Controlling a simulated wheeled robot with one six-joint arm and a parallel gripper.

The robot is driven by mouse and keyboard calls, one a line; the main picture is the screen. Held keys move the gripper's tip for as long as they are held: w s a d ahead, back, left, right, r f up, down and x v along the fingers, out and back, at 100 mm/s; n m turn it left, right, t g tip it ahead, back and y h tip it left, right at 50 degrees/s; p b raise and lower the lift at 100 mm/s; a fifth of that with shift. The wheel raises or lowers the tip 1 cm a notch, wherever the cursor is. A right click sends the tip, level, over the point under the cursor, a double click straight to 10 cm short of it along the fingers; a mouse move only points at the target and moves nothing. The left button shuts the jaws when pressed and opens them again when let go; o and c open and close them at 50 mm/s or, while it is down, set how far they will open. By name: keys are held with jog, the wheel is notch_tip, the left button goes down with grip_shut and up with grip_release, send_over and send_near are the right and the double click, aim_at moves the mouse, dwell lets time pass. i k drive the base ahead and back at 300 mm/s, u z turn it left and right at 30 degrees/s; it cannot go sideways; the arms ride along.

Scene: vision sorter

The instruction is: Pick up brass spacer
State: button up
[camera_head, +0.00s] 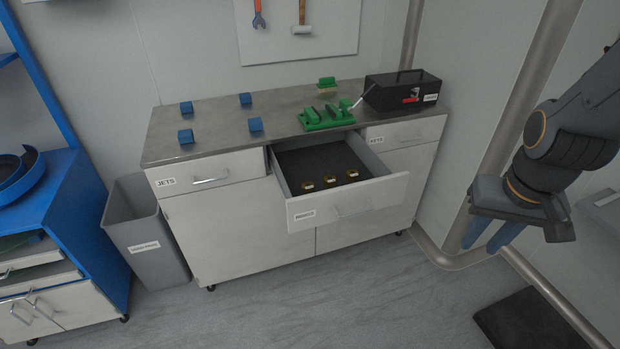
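Three small brass pieces lie apart in a row in the open middle drawer (365,195), on its dark floor near the front panel. They are the left brass spacer (307,186), the middle brass spacer (330,181) and the right brass spacer (352,175). My gripper (488,236) hangs at the right of the view, well right of the drawer and apart from the cabinet. Its two blue fingers point down and are spread apart, with nothing seen between them.
The worktop (215,128) holds several blue blocks (256,125), a green fixture (326,117) and a black toolbox (402,91). A grey bin (145,235) stands left of the cabinet. A vertical pipe (520,110) stands between cabinet and arm. The floor in front is clear.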

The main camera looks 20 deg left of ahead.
aim_at(351, 176)
jog(key=u, duration=0.65)
jog(key=i, duration=0.55)
jog(key=u, duration=0.5)
jog(key=i, duration=1)
jog(key=z, duration=0.5)
